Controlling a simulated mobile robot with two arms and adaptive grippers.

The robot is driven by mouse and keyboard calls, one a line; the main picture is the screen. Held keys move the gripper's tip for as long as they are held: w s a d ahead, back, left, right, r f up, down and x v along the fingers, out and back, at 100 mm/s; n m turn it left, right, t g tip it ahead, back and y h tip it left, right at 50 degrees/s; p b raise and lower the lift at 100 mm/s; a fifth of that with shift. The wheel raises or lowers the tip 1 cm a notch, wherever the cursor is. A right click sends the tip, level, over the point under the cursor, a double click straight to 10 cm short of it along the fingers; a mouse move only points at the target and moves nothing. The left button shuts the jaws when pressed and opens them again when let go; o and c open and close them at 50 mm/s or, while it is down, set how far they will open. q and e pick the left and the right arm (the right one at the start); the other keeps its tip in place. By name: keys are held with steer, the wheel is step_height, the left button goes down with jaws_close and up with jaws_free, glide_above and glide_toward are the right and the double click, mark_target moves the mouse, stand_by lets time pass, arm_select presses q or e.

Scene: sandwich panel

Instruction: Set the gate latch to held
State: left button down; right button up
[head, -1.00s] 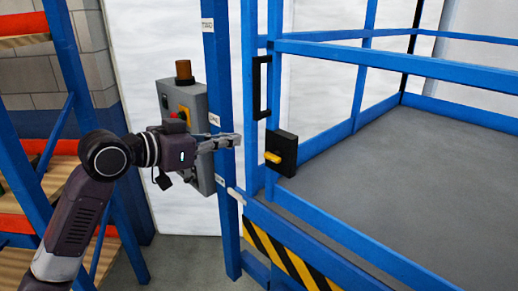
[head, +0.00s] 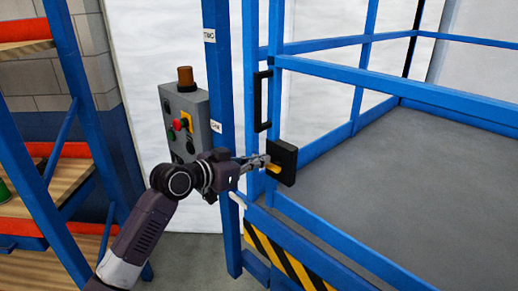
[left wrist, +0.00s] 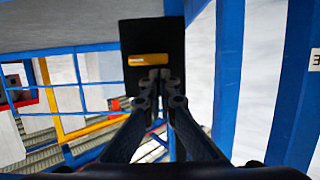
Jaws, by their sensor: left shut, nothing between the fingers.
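The gate latch is a black box (head: 283,161) with a yellow lever (head: 273,169), mounted on the blue gate post below the black handle. In the left wrist view the box (left wrist: 153,88) is straight ahead, and its yellow lever (left wrist: 148,60) lies level across the picture. My left gripper (head: 264,161) is shut and empty, its fingertips at the lever. In the left wrist view the shut fingertips (left wrist: 158,76) sit just below the lever in the picture; I cannot tell whether they touch it. My right gripper is in neither view.
A grey control box (head: 187,125) with a red button and an amber lamp stands left of the blue post (head: 218,100). A black gate handle (head: 262,101) is above the latch. A blue and orange shelf rack (head: 65,175) is at the left. Grey platform floor (head: 420,180) lies behind the rails.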

arm_select(q)
steer(key=shift+d+f, duration=0.1)
steer(key=shift+f, duration=0.1)
steer(key=shift+w+n, duration=0.15)
steer(key=shift+n, duration=0.25)
stand_by(0.4)
